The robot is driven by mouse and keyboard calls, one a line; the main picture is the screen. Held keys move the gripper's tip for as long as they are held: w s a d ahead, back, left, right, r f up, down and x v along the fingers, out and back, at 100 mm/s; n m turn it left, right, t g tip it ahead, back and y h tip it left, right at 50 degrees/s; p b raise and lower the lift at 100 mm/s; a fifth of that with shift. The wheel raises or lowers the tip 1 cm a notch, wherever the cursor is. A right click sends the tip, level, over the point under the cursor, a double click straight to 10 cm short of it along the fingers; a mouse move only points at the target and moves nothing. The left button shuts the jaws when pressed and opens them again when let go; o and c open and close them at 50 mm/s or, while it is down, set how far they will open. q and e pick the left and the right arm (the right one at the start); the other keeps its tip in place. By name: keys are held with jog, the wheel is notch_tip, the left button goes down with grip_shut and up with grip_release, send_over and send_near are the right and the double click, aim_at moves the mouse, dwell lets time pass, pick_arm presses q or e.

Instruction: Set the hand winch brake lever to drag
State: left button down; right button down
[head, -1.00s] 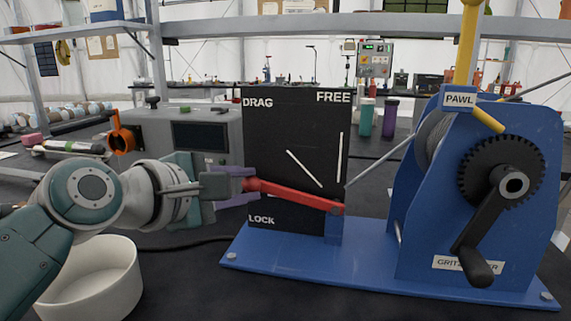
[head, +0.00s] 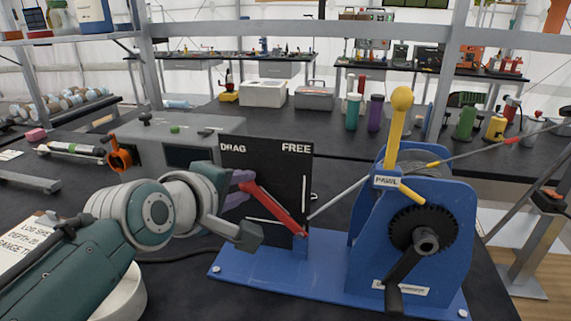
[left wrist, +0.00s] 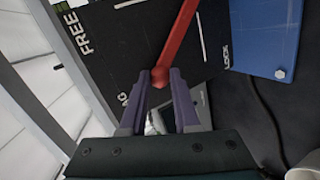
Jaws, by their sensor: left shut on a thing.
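The red brake lever (head: 275,209) pivots at the lower right of a black panel (head: 265,160) beside the blue hand winch (head: 440,240). It slants up and left, its free end below the white DRAG label (head: 232,147). FREE (head: 296,149) is at the panel's top right. LOCK (left wrist: 227,55) shows in the left wrist view and is hidden in the head view. My left gripper (head: 242,187) is shut on the lever's free end. In the left wrist view, the lever's rounded red tip (left wrist: 158,77) sits between the purple fingertips. My right gripper is not in view.
A yellow-knobbed pawl handle (head: 401,110) and a black crank (head: 400,275) are on the winch. A grey box with an orange part (head: 119,157) stands behind my left arm. A white bowl (head: 128,300) is partly hidden under the arm. A cable runs off right.

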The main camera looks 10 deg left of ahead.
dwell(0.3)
pick_arm(q)
jog(key=c, duration=0.9)
grip_release()
jog(key=shift+s+r, duration=0.3)
jog(key=shift+s, duration=0.15)
jog(key=shift+p+v, duration=1.25)
jog(key=shift+v, duration=3.2)
jog(key=shift+f, duration=0.1)
